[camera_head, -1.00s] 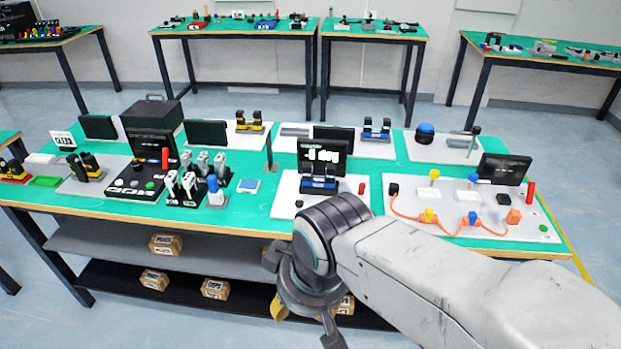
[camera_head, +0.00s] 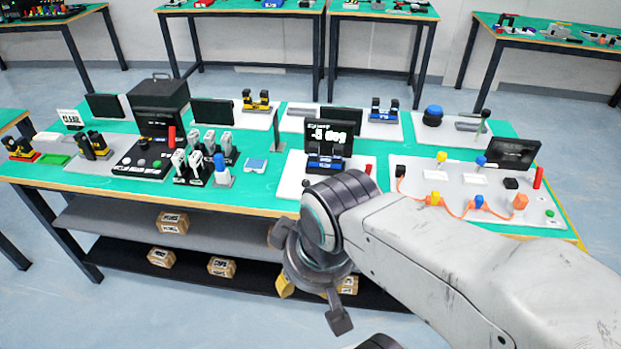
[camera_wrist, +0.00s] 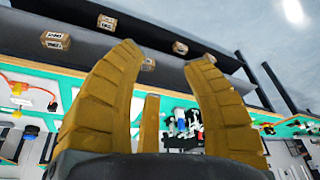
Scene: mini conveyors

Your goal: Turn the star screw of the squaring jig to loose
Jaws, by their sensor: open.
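The middle station of the bench has a white plate (camera_head: 293,178), a black screen (camera_head: 331,133) reading a value in "deg", and a low black-and-blue fixture (camera_head: 325,161). This may be the squaring jig; no label names it. A small dark knob (camera_head: 305,183) lies at the plate's front left; I cannot tell whether it is the star screw. My gripper hangs low in front of the bench's front edge, mostly hidden behind my wrist in the head view. In the wrist view my gripper (camera_wrist: 166,55) is open, its yellow fingers apart and empty.
To the right is a plate with an orange cable (camera_head: 450,207). To the left stand several grey-handled switches (camera_head: 190,165) and a control box (camera_head: 145,162). A blue knob (camera_head: 433,115) stands back right. Shelves with small boxes (camera_head: 172,222) lie below the bench.

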